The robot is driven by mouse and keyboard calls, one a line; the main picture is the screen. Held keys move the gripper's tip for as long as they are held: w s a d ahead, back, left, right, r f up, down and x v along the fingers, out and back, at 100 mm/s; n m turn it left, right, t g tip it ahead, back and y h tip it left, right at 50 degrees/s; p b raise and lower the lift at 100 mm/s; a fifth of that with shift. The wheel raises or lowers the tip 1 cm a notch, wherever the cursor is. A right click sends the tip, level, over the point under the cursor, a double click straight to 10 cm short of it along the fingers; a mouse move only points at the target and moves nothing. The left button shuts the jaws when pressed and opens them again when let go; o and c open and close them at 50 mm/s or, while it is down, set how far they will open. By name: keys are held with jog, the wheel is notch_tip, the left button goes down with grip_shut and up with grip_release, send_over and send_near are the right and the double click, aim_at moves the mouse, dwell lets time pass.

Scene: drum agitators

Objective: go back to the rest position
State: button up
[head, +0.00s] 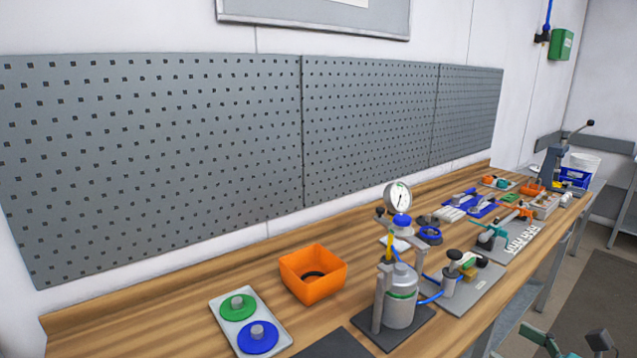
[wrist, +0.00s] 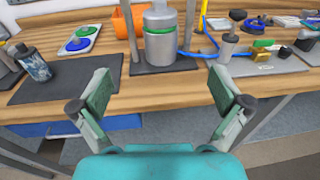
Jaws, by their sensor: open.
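My gripper (wrist: 162,102) is open and empty in the wrist view, its two green-padded fingers spread wide. It is in front of the bench's front edge, apart from the things on the bench. In the head view, only the ends of its fingers (head: 570,345) show at the bottom right corner. A metal drum (wrist: 160,42) stands straight ahead of the gripper in the wrist view. The same drum (head: 401,300) stands on a dark base in the head view, with a pressure gauge (head: 398,197) above it.
An orange bin (head: 313,273) and a white tray (head: 229,300) with a green and a blue disc stand left of the drum. A dark mat (wrist: 62,80) holds a small can (wrist: 35,66). More fixtures and tools line the wooden bench (head: 180,300) to the right. Floor shows before the bench.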

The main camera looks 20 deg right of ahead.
jog(key=a+f+n+h, duration=0.4)
jog(key=a+f, duration=0.6)
jog(key=f, duration=0.4)
jog(key=s+a+f+n+g+h, duration=0.2)
jog(key=s+a+f+n, duration=0.4)
jog(key=f, duration=0.1)
jog(key=s+a+r+n+y, duration=0.1)
jog(key=s+a+n, duration=0.4)
jog(key=s+n, duration=0.6)
jog(key=s+a+r+n, duration=0.1)
jog(key=s+a+n, duration=0.4)
jog(key=s+n, duration=0.6)
jog(key=shift+a+r+n+y, duration=0.35)
jog(key=shift+r+n+y, duration=0.05)
jog(key=shift+n, duration=0.2)
